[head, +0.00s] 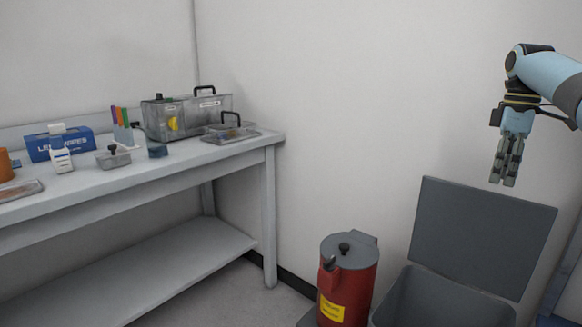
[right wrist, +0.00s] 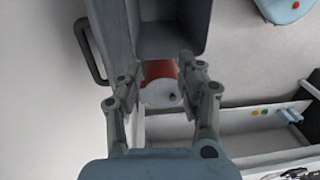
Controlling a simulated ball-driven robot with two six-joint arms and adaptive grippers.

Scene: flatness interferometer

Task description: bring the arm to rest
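My right gripper (head: 505,182) hangs pointing down at the upper right of the head view, in the air above the raised lid of a grey bin. In the right wrist view its two fingers (right wrist: 162,80) stand apart with nothing held between them. The red can (right wrist: 160,70) that shows in the gap is farther away, below. My right arm (head: 548,75) comes in from the right edge. My left gripper and left arm are not in view.
A grey bin (head: 440,300) with its lid (head: 483,235) up stands below the gripper. A red waste can (head: 348,285) stands beside it. The air around the gripper looks clear.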

